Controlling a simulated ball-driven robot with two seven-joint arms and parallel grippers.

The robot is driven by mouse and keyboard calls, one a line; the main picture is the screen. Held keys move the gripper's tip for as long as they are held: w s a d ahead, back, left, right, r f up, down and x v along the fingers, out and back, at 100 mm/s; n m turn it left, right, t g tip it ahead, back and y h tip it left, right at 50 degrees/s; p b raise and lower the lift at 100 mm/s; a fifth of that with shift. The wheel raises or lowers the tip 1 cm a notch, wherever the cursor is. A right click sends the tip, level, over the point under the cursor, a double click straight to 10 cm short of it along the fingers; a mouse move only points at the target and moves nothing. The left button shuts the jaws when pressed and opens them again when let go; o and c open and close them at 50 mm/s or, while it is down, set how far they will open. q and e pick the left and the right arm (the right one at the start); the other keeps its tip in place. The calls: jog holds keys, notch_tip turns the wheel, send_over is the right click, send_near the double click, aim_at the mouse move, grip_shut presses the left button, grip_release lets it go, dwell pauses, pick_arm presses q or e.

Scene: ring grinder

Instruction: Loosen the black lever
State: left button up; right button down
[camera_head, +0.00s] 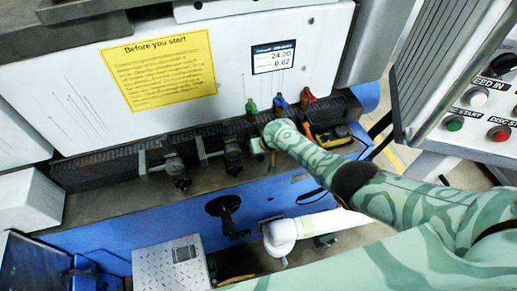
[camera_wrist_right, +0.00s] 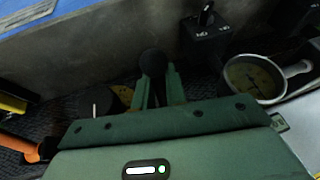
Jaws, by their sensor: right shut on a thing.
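The black lever (camera_wrist_right: 153,62) shows in the right wrist view as a dark rounded knob between the fingers, with its lower part hidden. My right gripper (camera_wrist_right: 158,82) is shut on it, one green finger on each side. In the head view my right arm comes in from the right, and my right gripper (camera_head: 262,146) is at the dark strip below the machine's white panel. The lever cannot be made out there behind the gripper. My left gripper is in neither view.
A round dial gauge (camera_wrist_right: 254,78) and a black switch box (camera_wrist_right: 207,42) are close to the gripper. Green (camera_head: 251,106), blue (camera_head: 280,102) and red (camera_head: 308,97) handles stand behind it.

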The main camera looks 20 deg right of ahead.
jog(key=shift+s+r+g, duration=0.15)
jog(key=shift+r+g, duration=0.15)
jog(key=shift+g, duration=0.6)
jog(key=c, duration=1.5)
grip_release()
jog(key=shift+r, duration=0.1)
jog(key=p+v, duration=1.1)
jog(key=v, duration=0.5)
